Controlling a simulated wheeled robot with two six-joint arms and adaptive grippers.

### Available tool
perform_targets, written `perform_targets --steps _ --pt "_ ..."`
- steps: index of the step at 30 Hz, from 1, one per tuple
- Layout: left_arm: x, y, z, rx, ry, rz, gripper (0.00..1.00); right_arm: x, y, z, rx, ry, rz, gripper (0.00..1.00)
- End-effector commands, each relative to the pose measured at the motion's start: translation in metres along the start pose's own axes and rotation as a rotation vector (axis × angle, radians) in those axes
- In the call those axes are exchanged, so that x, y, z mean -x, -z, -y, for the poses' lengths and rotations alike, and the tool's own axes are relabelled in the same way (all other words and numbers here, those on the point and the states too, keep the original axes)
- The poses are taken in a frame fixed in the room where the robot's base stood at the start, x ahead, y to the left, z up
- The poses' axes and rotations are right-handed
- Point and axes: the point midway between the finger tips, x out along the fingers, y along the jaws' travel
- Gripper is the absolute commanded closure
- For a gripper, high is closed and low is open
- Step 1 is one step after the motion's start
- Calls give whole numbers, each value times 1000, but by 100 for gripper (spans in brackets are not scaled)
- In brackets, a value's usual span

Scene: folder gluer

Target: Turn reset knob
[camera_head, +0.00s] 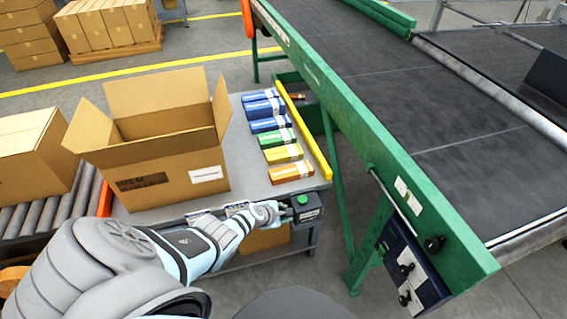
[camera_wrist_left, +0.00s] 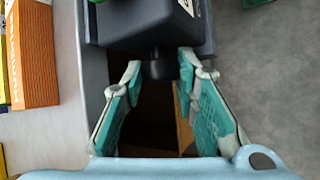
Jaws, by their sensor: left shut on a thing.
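A small dark control box (camera_head: 306,207) with a green button (camera_head: 303,199) on top is fixed at the front right corner of the grey table. In the left wrist view, a black knob (camera_wrist_left: 158,66) sticks out of the dark box (camera_wrist_left: 150,22) toward me. My left gripper (camera_head: 284,212) reaches the box from the left. The head view does not show the knob clearly. My right gripper is in neither view.
An open carton (camera_head: 165,175) and a row of several coloured small boxes (camera_head: 280,140) lie on the table (camera_head: 240,205). A yellow rail (camera_head: 306,130) edges it. Right stands a green-framed conveyor (camera_head: 370,125) with a knobbed dark panel (camera_head: 412,268). Floor lies between.

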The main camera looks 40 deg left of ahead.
Motion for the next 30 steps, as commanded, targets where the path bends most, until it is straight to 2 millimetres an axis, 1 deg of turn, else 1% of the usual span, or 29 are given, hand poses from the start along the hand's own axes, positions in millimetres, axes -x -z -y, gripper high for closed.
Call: perform_targets --steps 1,9,22,23,24,30 --pt "-1 1 2 11 22 1 100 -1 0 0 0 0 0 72" --pt "0 1 3 53 86 9 100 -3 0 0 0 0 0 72" --pt "0 1 4 59 96 9 100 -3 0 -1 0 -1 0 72" --pt "0 1 4 59 96 9 71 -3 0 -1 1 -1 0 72" --pt "0 1 4 59 97 9 65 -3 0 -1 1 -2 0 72" --pt "0 1 2 59 92 9 65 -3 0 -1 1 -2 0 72"
